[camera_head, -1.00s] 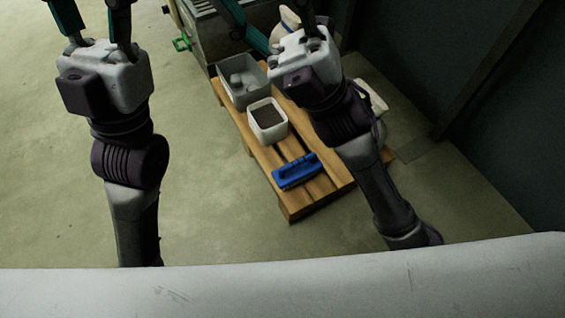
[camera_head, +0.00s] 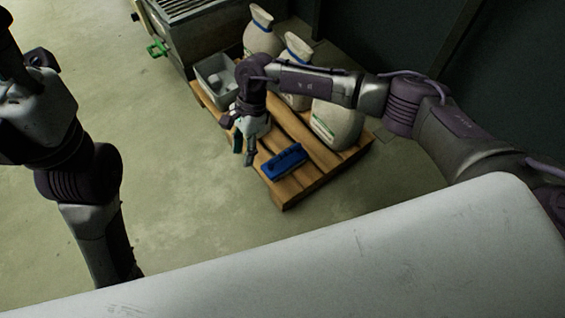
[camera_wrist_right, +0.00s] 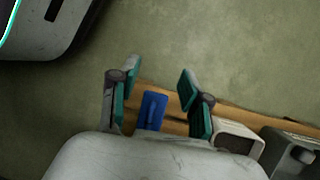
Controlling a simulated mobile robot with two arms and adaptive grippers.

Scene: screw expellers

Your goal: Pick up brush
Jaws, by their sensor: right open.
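The blue brush (camera_head: 283,161) lies on the near end of the wooden pallet in the head view. It also shows in the right wrist view (camera_wrist_right: 152,109), between the two fingers in the picture. My right gripper (camera_head: 244,151) points down just left of the brush in the head view. It is open and empty, with its teal-padded fingers spread apart in the right wrist view (camera_wrist_right: 160,82). No contact with the brush shows. My left gripper (camera_head: 14,62) is at the upper left edge, partly cut off, so its jaws cannot be judged.
The wooden pallet (camera_head: 288,190) also bears a grey bin (camera_head: 207,78) and several pale sacks (camera_head: 338,126). A metal machine (camera_head: 190,35) stands behind. The floor left of the pallet is clear.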

